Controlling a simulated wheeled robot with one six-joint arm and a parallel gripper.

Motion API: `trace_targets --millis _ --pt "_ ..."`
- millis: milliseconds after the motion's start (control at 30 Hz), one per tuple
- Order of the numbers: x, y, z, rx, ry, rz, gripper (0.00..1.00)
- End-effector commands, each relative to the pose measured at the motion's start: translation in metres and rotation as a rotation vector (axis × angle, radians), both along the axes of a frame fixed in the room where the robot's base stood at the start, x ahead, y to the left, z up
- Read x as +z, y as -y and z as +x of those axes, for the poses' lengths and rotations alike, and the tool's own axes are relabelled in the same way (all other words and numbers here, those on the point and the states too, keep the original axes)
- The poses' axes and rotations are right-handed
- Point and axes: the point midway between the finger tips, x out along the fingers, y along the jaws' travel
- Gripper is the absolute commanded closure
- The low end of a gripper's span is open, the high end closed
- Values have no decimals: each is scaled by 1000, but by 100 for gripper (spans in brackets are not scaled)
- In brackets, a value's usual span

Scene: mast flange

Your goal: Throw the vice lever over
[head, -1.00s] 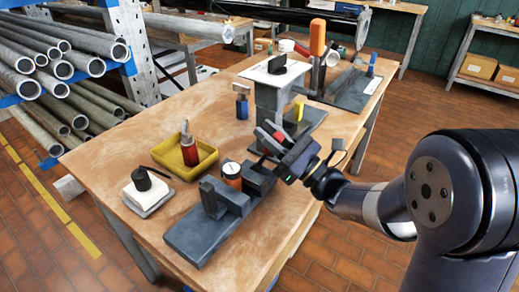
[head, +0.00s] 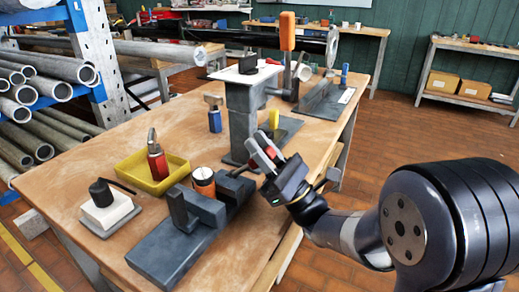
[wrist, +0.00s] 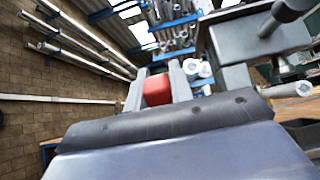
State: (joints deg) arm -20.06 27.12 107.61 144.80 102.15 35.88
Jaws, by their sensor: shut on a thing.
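The grey vice (head: 180,243) lies on the near part of the wooden bench, with upright jaws. My gripper (head: 264,154) is just right of and above the vice's right end. Its fingers are closed on a red grip, the end of the vice lever (wrist: 157,90), which shows between both fingers in the wrist view. A short dark rod runs between the vice's right end and the gripper in the head view. Most of the lever is hidden by my gripper and wrist.
A grey pillar (head: 241,122) with a white top plate stands just behind my gripper. A blue-handled tool (head: 214,120) stands behind. Floor lies right of the bench.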

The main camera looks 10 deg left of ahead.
Motion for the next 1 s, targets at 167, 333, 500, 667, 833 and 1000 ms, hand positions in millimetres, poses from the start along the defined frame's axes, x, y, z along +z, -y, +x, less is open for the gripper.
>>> trace_targets --millis 167,333,500,667,833,1000 --pt "0 0 0 1 -3 -1 100" --pt "0 0 0 1 -3 -1 73" --pt "0 0 0 1 -1 -1 59" --pt "0 0 0 1 -1 -1 56" --pt "-3 2 0 -1 -1 -2 56" --pt "-20 18 -4 -3 -4 -2 56"
